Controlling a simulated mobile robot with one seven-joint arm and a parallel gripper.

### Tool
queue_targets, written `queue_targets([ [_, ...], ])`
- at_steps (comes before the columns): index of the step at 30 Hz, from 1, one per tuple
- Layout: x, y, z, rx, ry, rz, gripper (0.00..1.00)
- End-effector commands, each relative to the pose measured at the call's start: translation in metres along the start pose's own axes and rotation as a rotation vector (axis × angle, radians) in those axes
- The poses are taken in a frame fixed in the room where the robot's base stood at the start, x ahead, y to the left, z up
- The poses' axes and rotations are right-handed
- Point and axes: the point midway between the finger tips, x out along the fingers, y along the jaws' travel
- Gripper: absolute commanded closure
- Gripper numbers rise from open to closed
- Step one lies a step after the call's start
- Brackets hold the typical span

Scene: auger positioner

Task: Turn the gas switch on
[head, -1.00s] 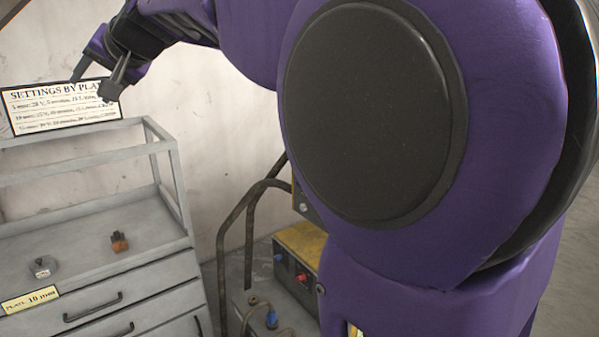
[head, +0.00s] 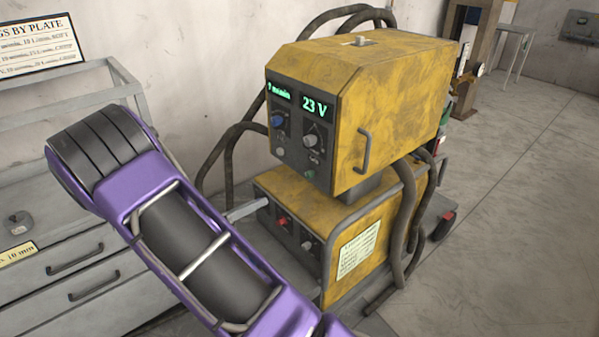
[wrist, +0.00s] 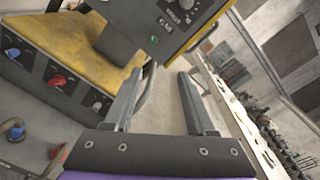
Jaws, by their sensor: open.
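The yellow welding machine stands in the middle of the head view, with an upper unit (head: 385,85) above a lower unit (head: 280,185). The upper front has two lit displays, a blue knob (head: 278,121), a grey knob (head: 311,139) and small controls beneath. The lower front has a red knob (head: 282,220) and a grey knob (head: 307,246). No label readable here identifies the gas switch. My gripper (wrist: 160,76) is open and empty in the wrist view, apart from the panels. In the head view my purple forearm hides most of it; one grey finger shows before the lower unit.
Thick hoses (head: 228,155) loop beside and behind the machine. A grey drawer cabinet (head: 70,265) stands left, with a settings sign (head: 40,47) above it. A blue-topped fitting (wrist: 14,130) is at the wrist view's left.

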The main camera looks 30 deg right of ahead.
Motion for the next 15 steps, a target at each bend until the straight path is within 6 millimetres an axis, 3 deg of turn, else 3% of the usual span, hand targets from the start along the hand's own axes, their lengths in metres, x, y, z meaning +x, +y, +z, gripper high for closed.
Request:
queue_targets([
  [3, 0.005, 0.008, -0.009, -0.121, -0.063, 0.013, 0.44],
  [8, 0.013, 0.011, -0.01, -0.155, -0.085, 0.02, 0.44],
  [15, 0.057, 0.011, -0.006, -0.151, -0.081, 0.016, 0.44],
])
